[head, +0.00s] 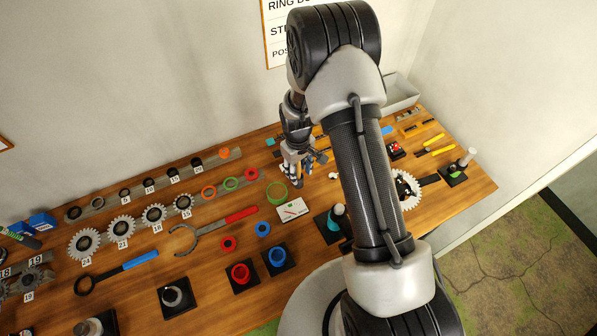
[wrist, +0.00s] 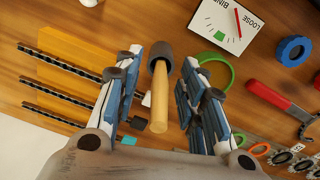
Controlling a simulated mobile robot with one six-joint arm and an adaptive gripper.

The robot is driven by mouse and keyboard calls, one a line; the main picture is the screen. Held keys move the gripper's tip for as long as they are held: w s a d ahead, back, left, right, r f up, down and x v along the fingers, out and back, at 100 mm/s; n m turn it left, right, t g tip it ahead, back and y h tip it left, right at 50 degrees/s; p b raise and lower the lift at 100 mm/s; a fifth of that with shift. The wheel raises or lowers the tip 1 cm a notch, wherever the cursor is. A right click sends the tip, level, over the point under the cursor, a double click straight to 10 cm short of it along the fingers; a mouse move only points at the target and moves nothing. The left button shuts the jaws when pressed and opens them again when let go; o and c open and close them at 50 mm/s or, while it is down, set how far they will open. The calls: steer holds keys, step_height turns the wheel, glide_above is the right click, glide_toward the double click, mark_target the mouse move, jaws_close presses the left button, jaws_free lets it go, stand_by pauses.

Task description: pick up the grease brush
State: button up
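A brush-like tool with a light wooden handle (wrist: 159,100) and a dark grey cylindrical end (wrist: 160,52) shows in the wrist view, and I take it for the grease brush. My gripper (wrist: 161,68) is open, with one blue-and-white finger on each side of the tool. Gaps show between the handle and both fingers. I cannot tell how far above the table the fingers are. In the head view my gripper (head: 304,176) points down over the back middle of the table, and I cannot make out the tool there.
A green ring (head: 277,193) and a white card (head: 292,209) lie close to the gripper. An orange block (wrist: 75,70) with several dark rods is left in the wrist view. A red-handled wrench (head: 215,230) lies further left on the crowded wooden table (head: 330,150).

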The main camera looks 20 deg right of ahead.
jaws_close()
stand_by(0.4)
steer(key=shift+r, duration=0.1)
